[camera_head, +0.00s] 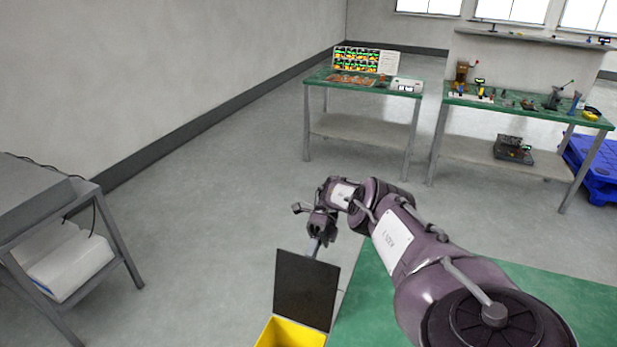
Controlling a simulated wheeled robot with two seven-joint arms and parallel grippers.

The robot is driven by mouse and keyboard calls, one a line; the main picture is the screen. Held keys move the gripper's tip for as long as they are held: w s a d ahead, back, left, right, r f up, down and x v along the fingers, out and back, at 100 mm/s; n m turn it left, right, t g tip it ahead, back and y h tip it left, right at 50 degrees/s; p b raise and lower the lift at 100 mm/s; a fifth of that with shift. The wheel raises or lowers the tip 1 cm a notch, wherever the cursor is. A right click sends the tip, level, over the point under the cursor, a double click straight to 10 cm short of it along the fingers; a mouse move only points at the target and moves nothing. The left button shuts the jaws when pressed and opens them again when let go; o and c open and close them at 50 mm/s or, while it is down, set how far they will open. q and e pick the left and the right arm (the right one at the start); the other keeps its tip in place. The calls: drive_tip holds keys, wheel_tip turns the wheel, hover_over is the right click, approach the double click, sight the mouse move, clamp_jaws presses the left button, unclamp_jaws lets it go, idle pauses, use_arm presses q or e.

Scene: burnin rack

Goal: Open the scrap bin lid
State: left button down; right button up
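The scrap bin is yellow (290,335) and stands at the bottom of the view, cut off by the lower edge. Its dark lid (305,290) stands raised, steeply tilted up above the yellow opening. My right arm reaches in from the lower right, and its gripper (315,246) is at the lid's top edge. The fingertips are small and partly hidden there, so I cannot tell whether they touch or grip the lid. My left gripper is not in view.
A green-topped table (375,310) lies right of the bin, under my arm. A grey cart (40,205) stands at the left. Two green workbenches (345,90) (520,108) with equipment stand at the back. The floor between is clear.

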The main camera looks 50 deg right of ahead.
drive_tip(key=o, duration=0.5)
drive_tip(key=shift+d+f, duration=0.4)
drive_tip(key=shift+f, duration=0.1)
drive_tip(key=shift+c, duration=0.2)
drive_tip(key=shift+d+r, duration=0.1)
drive_tip(key=shift+r, duration=0.15)
wheel_tip(320, 180, up, 20)
drive_tip(key=p, duration=0.9)
drive_tip(key=shift+p, duration=0.4)
drive_tip(key=shift+f, duration=0.2)
